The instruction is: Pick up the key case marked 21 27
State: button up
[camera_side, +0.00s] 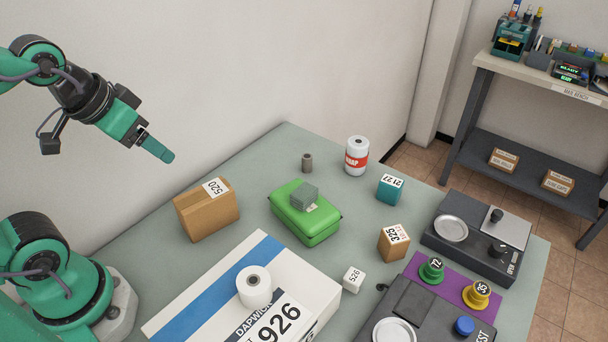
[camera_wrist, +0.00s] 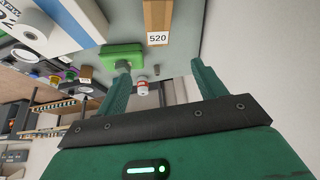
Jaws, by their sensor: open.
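The key case marked 21 27 (camera_side: 390,190) is a small teal box with a white label on top. It stands upright on the green-grey table (camera_side: 262,160), near the far right edge, in the side view. I cannot make it out in the wrist view. My gripper (camera_side: 160,150) is high at the upper left in the side view, well apart from the case and above the table. In the wrist view my gripper (camera_wrist: 162,75) has its two green fingers apart with nothing between them.
A white wrap roll (camera_side: 357,157) stands just behind the case and a brown 325 box (camera_side: 394,243) in front. A green case (camera_side: 305,212) with a grey block (camera_side: 304,196), a 520 carton (camera_side: 206,208) and a large 926 box (camera_side: 200,300) lie left. A dark scale unit (camera_side: 465,258) is right.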

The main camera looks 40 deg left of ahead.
jog(key=shift+w+r, duration=0.1)
jog(key=w+d+r, duration=0.2)
jog(key=w+r, duration=0.2)
jog(key=w, duration=0.2)
jog(key=n+g, duration=0.1)
jog(key=g, duration=0.5)
send_over(390, 184)
jog(key=f, duration=1.9)
jog(key=shift+a+f, duration=0.2)
jog(key=shift+f, duration=0.05)
jog(key=shift+d+f, duration=0.2)
jog(key=shift+f, duration=1.5)
